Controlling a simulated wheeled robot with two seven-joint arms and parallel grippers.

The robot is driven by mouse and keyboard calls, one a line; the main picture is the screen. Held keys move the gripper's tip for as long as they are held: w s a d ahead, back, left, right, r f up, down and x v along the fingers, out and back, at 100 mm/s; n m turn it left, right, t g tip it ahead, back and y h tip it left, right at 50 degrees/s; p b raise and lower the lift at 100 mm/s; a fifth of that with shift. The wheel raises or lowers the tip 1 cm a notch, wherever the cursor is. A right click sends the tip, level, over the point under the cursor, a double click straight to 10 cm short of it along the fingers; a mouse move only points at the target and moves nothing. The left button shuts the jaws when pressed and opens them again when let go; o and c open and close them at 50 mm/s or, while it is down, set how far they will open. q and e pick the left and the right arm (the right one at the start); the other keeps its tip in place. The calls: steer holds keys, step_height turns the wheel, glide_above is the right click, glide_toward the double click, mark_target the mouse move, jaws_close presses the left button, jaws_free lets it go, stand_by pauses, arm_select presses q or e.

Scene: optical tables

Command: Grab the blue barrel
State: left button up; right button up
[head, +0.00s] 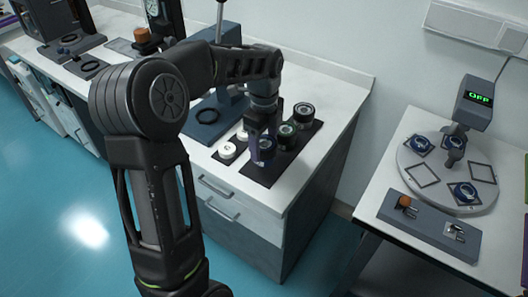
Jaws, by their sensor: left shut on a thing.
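My left gripper (262,148) reaches down from above onto the near part of a dark mat (262,176) on the white-topped cabinet. It is shut on a small dark barrel with a bluish look (266,145), which I take for the blue barrel. The fingers partly hide it, and I cannot tell whether it still touches the mat. A dark green barrel (287,135) stands just behind it to the right. A black barrel with a pale ring (303,113) stands farther back. My right gripper is not in view.
White round pieces (228,151) lie left of the gripper. A blue-grey stand (208,116) is behind them. At right, a separate table bears a round plate (419,184) with blue parts and a device reading OFF (476,101). A gap separates the tables.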

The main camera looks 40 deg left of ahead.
arm_select(q)
step_height(320, 180, up, 7)
steer(key=shift+f, duration=0.15)
